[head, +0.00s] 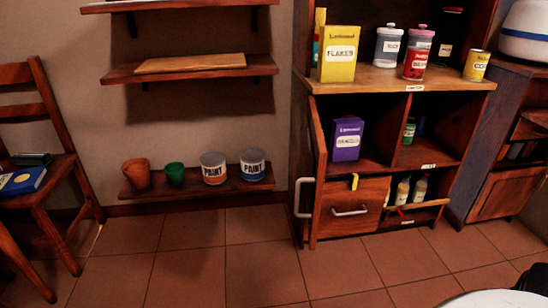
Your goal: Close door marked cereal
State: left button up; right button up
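A dark wood cabinet (437,205) stands right of centre in the head view. A wooden door (316,170) at its left side stands open, swung out and seen nearly edge-on. A grey bar handle (303,197) is on that door's outer face. The compartment beside it is exposed and holds a purple box (347,139). I cannot read a cereal marking on the door from this angle. Neither of my grippers is in view.
A closed wooden front (352,208) with a bar handle sits below the purple box. Boxes and jars, including a yellow box (340,55), stand on the counter. A chair (45,165) is at the left. The tiled floor (225,270) before the cabinet is clear.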

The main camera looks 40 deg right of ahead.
aim_at(316, 152)
jog(key=i, duration=0.95)
jog(key=z, duration=2)
jog(key=i, duration=0.5)
jog(key=k, duration=0.5)
jog(key=z, duration=0.4)
jog(key=i, duration=0.3)
jog(key=u, duration=0.15)
